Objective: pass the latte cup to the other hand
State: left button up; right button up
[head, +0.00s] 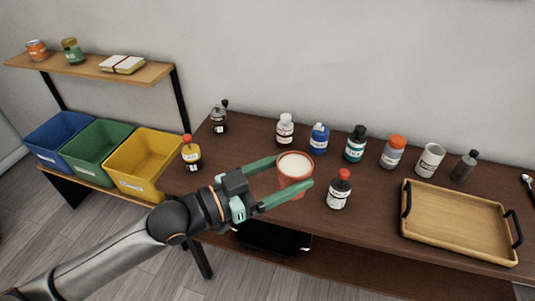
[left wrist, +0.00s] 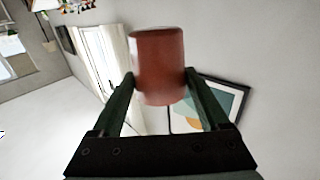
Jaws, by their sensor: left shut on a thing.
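The latte cup (head: 295,166) is reddish-brown with a pale, creamy top, and it looks upright in the head view. My left gripper (head: 286,175) comes in from the left with its green fingers on either side of the cup, shut on it. The cup appears over the dark table, but how high it is above the top is hard to tell. In the left wrist view the cup (left wrist: 160,66) sits between the two dark fingertips. My right gripper shows in neither view.
Several bottles and jars stand along the table (head: 370,200), with a red-capped bottle (head: 338,192) close right of the cup. A wooden tray (head: 455,254) lies at the right. Blue, green and yellow bins (head: 144,165) stand at the left beneath a shelf (head: 95,70).

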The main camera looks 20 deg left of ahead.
pick_arm(q)
jog(key=shift+s+d+f+m+g+h, duration=0.25)
jog(key=shift+d+f+m+g+h, duration=0.15)
jog(key=shift+d+m+g+h, duration=0.35)
jog(key=shift+s+d+f+m+g+h, duration=0.3)
jog(key=shift+d+f+m+g, duration=0.15)
jog(key=shift+d+g, duration=0.5)
jog(key=shift+s+d+f+m+g+h, duration=0.2)
jog(key=shift+d+f+m+g+h, duration=0.15)
jog(key=shift+d+m+g+h, duration=0.45)
jog(key=shift+d+f+y, duration=0.1)
jog(key=shift+y, duration=0.15)
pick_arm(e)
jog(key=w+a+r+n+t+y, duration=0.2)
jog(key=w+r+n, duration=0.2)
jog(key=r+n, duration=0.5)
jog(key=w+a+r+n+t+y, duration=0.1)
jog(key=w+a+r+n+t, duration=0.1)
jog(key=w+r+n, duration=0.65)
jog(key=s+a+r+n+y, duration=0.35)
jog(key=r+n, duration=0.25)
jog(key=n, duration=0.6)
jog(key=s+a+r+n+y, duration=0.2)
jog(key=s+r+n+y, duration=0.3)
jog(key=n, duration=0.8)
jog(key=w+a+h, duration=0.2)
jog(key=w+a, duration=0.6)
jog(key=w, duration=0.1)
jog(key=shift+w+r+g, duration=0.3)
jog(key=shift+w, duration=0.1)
